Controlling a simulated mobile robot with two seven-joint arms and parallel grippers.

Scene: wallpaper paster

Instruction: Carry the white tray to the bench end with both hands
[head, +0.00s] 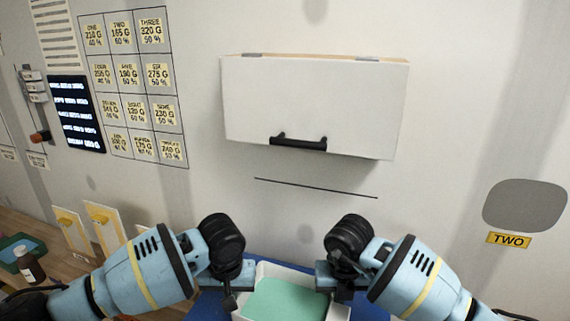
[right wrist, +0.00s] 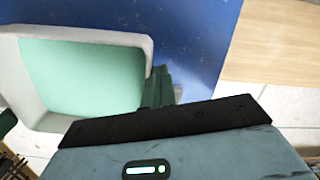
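The white tray (head: 291,267) with a green inside face shows at the bottom middle of the head view, cut off by the frame edge. My right gripper (head: 338,284) is at its right side wall. In the right wrist view the fingers (right wrist: 160,90) are close together at the rim of the tray (right wrist: 140,42) and look shut on it. My left gripper (head: 232,297) is at the tray's left wall in the head view and looks shut on it, though its fingertips are partly hidden.
A blue mat (right wrist: 195,35) lies beneath and beside the tray, with wooden bench top (right wrist: 275,40) to its right. A closed white wall cabinet (head: 310,105) with a black handle hangs ahead.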

